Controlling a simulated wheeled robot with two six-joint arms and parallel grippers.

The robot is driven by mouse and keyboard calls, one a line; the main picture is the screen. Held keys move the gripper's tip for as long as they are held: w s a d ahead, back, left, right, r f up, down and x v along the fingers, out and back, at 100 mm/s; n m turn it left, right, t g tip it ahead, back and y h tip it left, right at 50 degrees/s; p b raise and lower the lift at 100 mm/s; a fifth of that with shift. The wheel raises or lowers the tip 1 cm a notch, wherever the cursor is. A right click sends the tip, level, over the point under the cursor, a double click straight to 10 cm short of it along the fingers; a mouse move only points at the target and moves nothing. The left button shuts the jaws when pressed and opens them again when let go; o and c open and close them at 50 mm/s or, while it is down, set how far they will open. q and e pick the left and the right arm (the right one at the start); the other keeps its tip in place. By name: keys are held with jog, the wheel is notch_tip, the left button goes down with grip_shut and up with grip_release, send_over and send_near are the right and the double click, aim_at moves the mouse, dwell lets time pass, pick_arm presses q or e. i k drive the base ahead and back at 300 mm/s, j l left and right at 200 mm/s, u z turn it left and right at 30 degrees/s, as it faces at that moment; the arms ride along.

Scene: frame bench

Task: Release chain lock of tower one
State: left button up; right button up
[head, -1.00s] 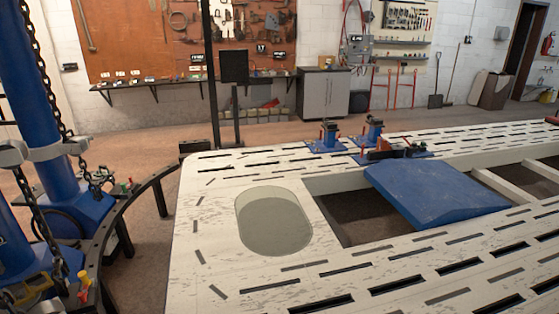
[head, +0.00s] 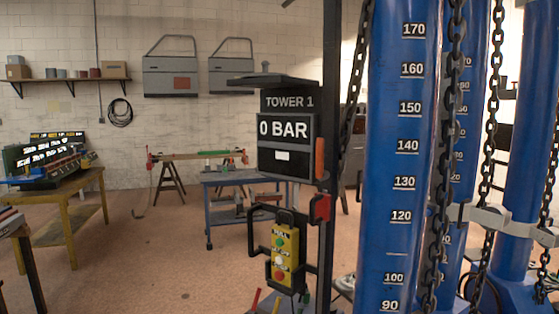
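A blue tower (head: 397,180) with a white number scale stands upright right of centre, close to me. A black post left of it carries a box (head: 286,145) reading "TOWER 1" and "0 BAR". A yellow button pendant (head: 285,250) with green, white and red buttons hangs below the box. Dark chains (head: 447,170) run down along the tower, and another chain (head: 352,95) slants down on its left side. I cannot make out a chain lock for certain. Neither of my grippers is in view.
More blue towers (head: 530,140) stand at the right, with a grey bracket (head: 487,218) between them. A yellow table (head: 62,215) with tools is at the left, and a blue trolley (head: 240,190) is behind the post. The floor (head: 150,270) at centre left is clear.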

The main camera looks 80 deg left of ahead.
aim_at(323, 175)
jog(key=j+u, duration=0.1)
jog(key=u, duration=2.1)
jog(key=i+j, duration=0.15)
jog(key=j, duration=0.2)
jog(key=i+j+z, duration=0.15)
jog(key=j, duration=0.2)
jog(key=i+j, duration=0.1)
jog(key=j, duration=0.25)
jog(key=i+j+z, duration=0.15)
jog(key=j, duration=0.2)
jog(key=i+j, duration=0.1)
jog(key=j, duration=0.25)
jog(key=z, duration=0.05)
